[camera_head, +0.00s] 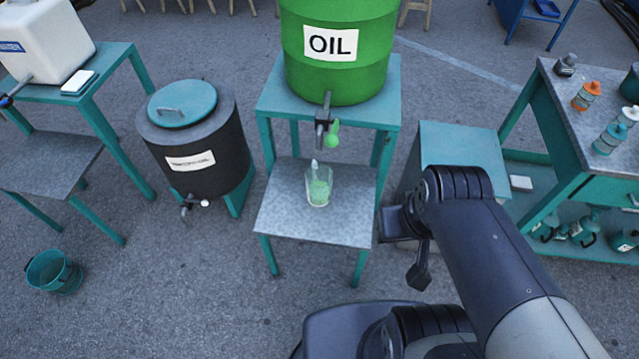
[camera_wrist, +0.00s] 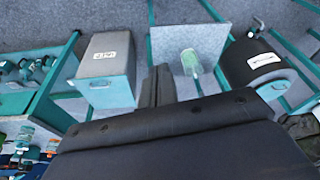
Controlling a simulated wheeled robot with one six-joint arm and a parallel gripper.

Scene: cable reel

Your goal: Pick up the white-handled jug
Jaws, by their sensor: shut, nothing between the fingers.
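The jug (camera_head: 319,188) is clear with green in it and stands upright on the grey lower shelf (camera_head: 280,220) beneath the oil drum's tap. A pale, whitish part shows at its back edge, probably the handle. The jug also shows in the wrist view (camera_wrist: 190,62), on the same grey shelf. My gripper (camera_wrist: 159,86) is shut and empty, with its dark fingers pointing toward the shelf area and apart from the jug. In the head view my arm is to the right of the shelf, and its fingertips are hard to make out.
The green oil drum (camera_head: 340,75) with its tap (camera_head: 323,118) overhangs the shelf. A black drum (camera_head: 205,150) stands left, and a teal-topped box (camera_head: 460,145) stands right behind my arm. A bench (camera_head: 570,110) with bottles is far right. A bucket (camera_head: 54,272) sits on the floor.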

